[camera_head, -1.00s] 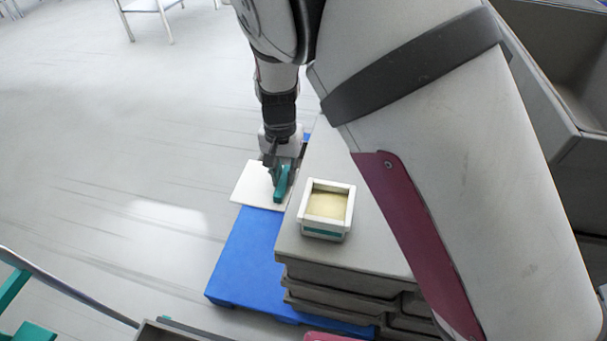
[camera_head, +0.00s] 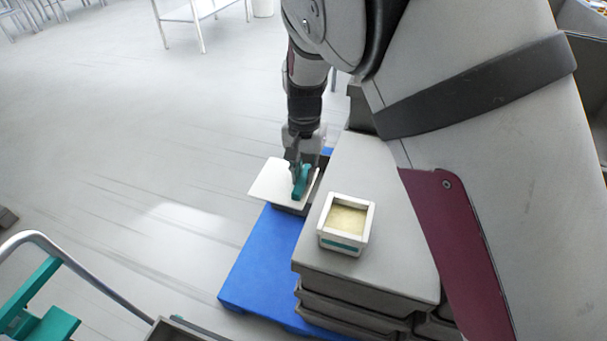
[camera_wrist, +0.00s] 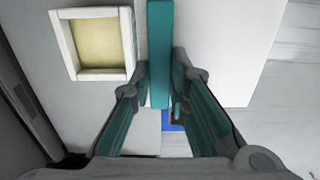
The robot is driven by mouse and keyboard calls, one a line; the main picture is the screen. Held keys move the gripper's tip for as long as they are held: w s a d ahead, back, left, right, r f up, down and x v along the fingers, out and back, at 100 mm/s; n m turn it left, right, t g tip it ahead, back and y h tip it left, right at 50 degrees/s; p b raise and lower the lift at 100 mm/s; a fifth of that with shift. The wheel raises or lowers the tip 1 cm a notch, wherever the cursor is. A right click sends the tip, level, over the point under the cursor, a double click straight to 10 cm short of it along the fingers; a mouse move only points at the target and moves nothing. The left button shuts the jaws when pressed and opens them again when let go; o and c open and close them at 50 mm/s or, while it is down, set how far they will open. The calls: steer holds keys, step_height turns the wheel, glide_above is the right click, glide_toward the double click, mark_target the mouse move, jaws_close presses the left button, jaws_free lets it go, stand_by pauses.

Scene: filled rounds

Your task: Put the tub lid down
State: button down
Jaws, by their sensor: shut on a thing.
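The tub lid (camera_head: 270,182) is a flat white plate with a teal bar handle (camera_head: 300,181) on top. My gripper (camera_head: 301,166) is shut on that handle and holds the lid roughly level, over the blue pallet area beside the grey crate stack. In the wrist view my gripper (camera_wrist: 160,92) has the teal handle between its fingers, and the lid (camera_wrist: 215,50) spreads to the right. The open white tub (camera_head: 341,246) with pale yellow contents stands on the grey stack, right of the lid. The tub also shows at the upper left of the wrist view (camera_wrist: 125,45).
The stack of grey crates (camera_head: 325,281) stands on a blue pallet (camera_head: 258,262). A cart with a metal rail (camera_head: 95,282) and teal parts is at lower left. A white table (camera_head: 203,12) stands far back.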

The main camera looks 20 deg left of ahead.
steer(key=shift+w, duration=0.1)
steer(key=w+d+m+b, duration=0.55)
steer(key=w+d, duration=0.25)
steer(key=d, duration=0.3)
steer(key=m+b, duration=0.5)
steer(key=m, duration=0.3)
glide_above(395, 217)
step_height(395, 217, down, 14)
steer(key=shift+d+f, duration=0.1)
steer(key=shift+f, duration=0.15)
steer(key=shift+w+f, duration=0.1)
steer(key=shift+f, duration=2.2)
steer(key=shift+f, duration=0.15)
steer(key=c, duration=1.7)
jaws_free()
steer(key=shift+o, duration=0.8)
